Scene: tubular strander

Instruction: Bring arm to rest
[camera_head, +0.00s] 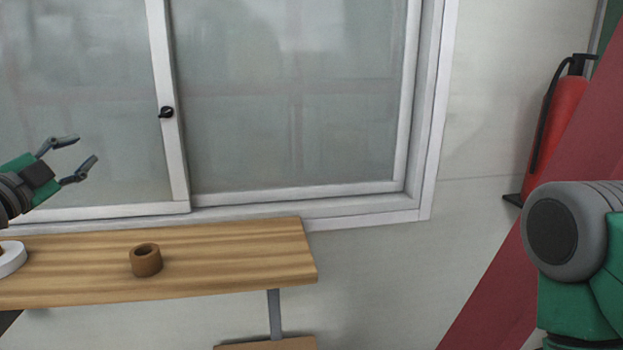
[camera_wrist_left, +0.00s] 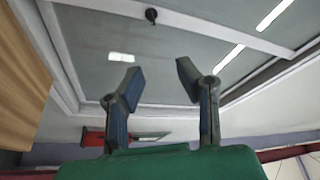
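My left gripper (camera_head: 88,154) comes in from the left in the head view, in front of the window and above the wooden shelf. Its two fingers are spread with nothing between them. In the left wrist view the same gripper (camera_wrist_left: 158,85) is open and empty, its fingers pointing toward the window. A rounded grey and green part of my right arm (camera_head: 575,255) shows at the right edge of the head view. My right gripper is out of view.
The wooden shelf (camera_head: 220,255) carries a brown roll (camera_head: 146,260) and a white ring (camera_head: 10,258). The sliding window (camera_head: 290,100) has a black knob (camera_head: 166,112). A red fire extinguisher (camera_head: 562,120) hangs at the right, beside a red slanted beam (camera_head: 500,285).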

